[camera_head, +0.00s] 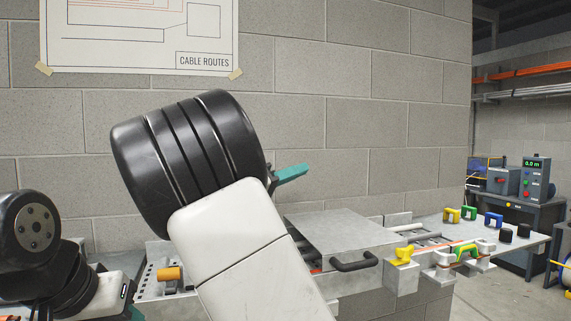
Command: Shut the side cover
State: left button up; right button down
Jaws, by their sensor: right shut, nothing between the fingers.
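A flat grey metal cover (330,232) with a black handle (355,263) on its front edge lies over the long metal tray behind my arm. I take it for the side cover; I cannot tell whether it is fully closed. My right gripper (290,174) shows only as teal fingers beyond the black wrist, up and left of the cover and apart from it. It is shut and empty. My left gripper (136,313) shows only a teal bit at the bottom edge, so its opening is hidden.
The metal tray (155,290) runs along the block wall, with an orange knob (169,273) at left. A yellow clamp (403,255) stands right of the cover. Several coloured clips, including a blue one (493,219), sit on the bench at right. Open floor lies farther right.

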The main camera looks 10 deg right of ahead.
jog(key=s+f+m+g, duration=0.1)
jog(key=s+f+m, duration=0.1)
jog(key=s+f, duration=0.3)
jog(key=shift+s+d+f+m+h, duration=0.3)
jog(key=shift+f+h, duration=0.1)
jog(key=shift+f, duration=0.35)
jog(key=shift+a, duration=0.1)
